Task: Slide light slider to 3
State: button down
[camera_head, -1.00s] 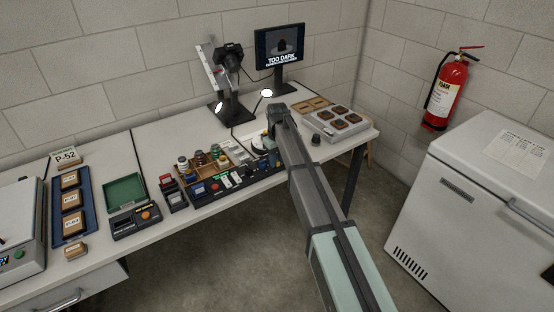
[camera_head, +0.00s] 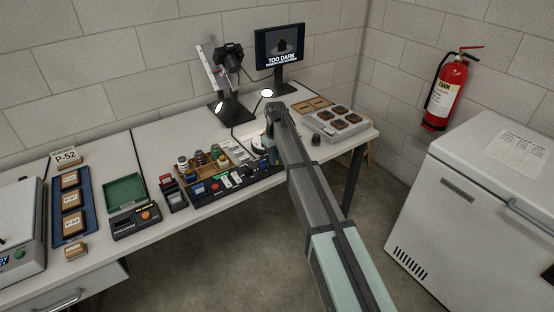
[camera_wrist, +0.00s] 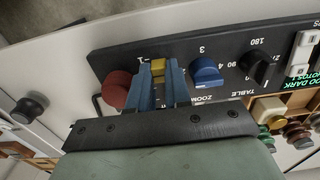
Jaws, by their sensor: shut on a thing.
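In the wrist view the black control panel (camera_wrist: 113,57) lies under my gripper (camera_wrist: 158,73). Its two blue fingers are shut on a small yellow slider handle (camera_wrist: 158,66), one finger on each side. A mark that looks like 1 shows beside the handle; the rest of its scale is hidden by the fingers. The panel also shows in the head view (camera_head: 205,201), where my arm hides its right end and the slider. The monitor (camera_head: 280,45) at the back reads "TOO DARK".
Beside the fingers are a red knob (camera_wrist: 116,88) on the left and a blue knob (camera_wrist: 206,72) on the right. A black knob (camera_wrist: 254,67) is further right. A wooden compartment box (camera_head: 186,178) stands behind the panel. A camera stand (camera_head: 236,108) is at the back.

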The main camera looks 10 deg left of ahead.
jog(key=w+a, duration=0.2)
jog(key=shift+w+a, duration=0.2)
jog(key=shift+w, duration=0.1)
jog(key=shift+s, duration=0.1)
jog(key=c, duration=1.3)
grip_release()
notch_tip(320, 180, up, 14)
jog(key=shift+f, duration=0.1)
